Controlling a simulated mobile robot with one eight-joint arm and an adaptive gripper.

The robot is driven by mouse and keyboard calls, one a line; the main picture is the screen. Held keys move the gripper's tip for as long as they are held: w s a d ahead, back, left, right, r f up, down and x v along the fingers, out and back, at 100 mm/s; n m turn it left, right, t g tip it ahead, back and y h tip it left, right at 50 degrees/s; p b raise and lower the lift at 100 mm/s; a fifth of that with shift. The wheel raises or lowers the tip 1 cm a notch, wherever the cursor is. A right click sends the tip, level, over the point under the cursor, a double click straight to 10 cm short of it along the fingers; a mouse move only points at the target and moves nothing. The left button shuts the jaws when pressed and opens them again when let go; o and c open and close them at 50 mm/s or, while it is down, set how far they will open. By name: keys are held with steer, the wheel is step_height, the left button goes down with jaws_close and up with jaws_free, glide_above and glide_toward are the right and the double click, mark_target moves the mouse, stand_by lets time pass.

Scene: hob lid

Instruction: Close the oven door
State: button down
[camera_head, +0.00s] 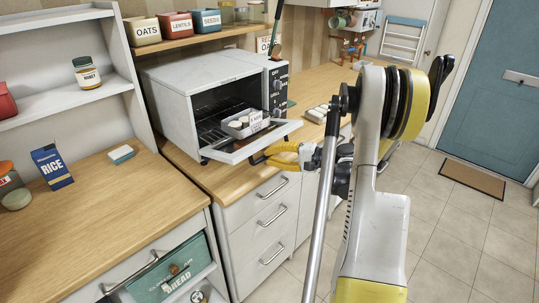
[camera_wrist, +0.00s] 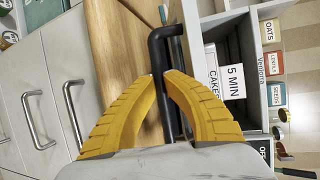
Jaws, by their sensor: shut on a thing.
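The small white countertop oven (camera_head: 190,85) stands on the wooden counter with its door (camera_head: 250,143) hanging open, tilted forward and down from its lower edge. Inside it are a wire rack and a tray (camera_head: 243,128) with pale round items and a label. My yellow gripper (camera_head: 262,157) is at the front edge of the door. In the wrist view my gripper (camera_wrist: 165,77) is shut on the door's black bar handle (camera_wrist: 164,45), with its fingers on either side.
White drawers (camera_head: 262,215) with bar handles lie below the oven. A shelf above holds oats, lentils and seeds tins (camera_head: 176,25). A muffin tray (camera_head: 318,113) lies on the counter to the right. A rice box (camera_head: 52,167) stands on the left counter.

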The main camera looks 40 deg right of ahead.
mark_target(269, 143)
steer(key=shift+w+r+p, duration=0.2)
steer(key=shift+r+p, duration=0.25)
steer(key=shift+r, duration=0.75)
steer(key=shift+w+r+p, duration=0.2)
steer(key=shift+r+p, duration=0.2)
steer(key=shift+r, duration=0.8)
steer(key=c, duration=1.7)
jaws_free()
steer(key=shift+a, duration=0.1)
steer(key=shift+c, duration=0.2)
steer(key=v, duration=1.2)
